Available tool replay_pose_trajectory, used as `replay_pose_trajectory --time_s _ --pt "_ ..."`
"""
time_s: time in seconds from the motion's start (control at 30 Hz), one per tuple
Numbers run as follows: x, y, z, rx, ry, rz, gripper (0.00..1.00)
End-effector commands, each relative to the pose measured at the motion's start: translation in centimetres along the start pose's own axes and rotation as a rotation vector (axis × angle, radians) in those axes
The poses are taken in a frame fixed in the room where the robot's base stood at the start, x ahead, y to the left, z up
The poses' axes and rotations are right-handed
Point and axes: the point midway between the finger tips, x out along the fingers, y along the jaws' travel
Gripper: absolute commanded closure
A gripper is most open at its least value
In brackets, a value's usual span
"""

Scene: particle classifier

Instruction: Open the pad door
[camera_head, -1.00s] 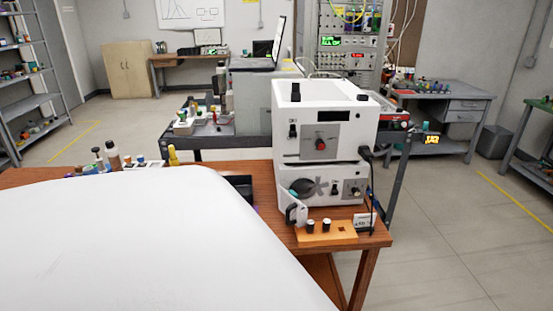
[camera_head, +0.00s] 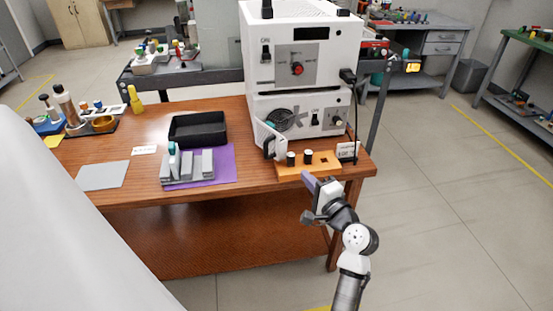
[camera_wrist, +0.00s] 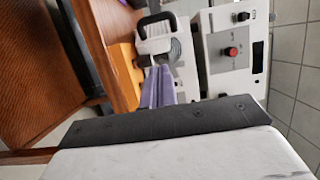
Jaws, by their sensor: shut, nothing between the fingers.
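The particle classifier is two stacked white boxes (camera_head: 303,60) at the right end of the wooden table. A small white panel with a dark-edged handle (camera_head: 275,147), apparently the pad door, sticks out at the lower box's front left, beside a round teal-and-dark part (camera_head: 278,122). How far the door stands open I cannot tell. My gripper (camera_head: 308,179), with purple fingers, is shut and empty in front of the table edge, below the handle. It also shows in the wrist view (camera_wrist: 158,72).
An orange block (camera_head: 308,168) with two black-and-white knobs stands in front of the lower box, close to my fingers. A black tray (camera_head: 198,129) and a grey rack on a purple mat (camera_head: 225,165) lie left.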

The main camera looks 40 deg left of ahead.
Motion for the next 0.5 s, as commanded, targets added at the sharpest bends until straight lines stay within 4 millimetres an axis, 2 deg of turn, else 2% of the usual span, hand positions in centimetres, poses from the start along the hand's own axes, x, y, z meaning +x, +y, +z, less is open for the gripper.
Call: replay_pose_trajectory --time_s 0.5 --pt "10.1 -0.3 0.7 -0.005 -0.004 0.002 1.00"
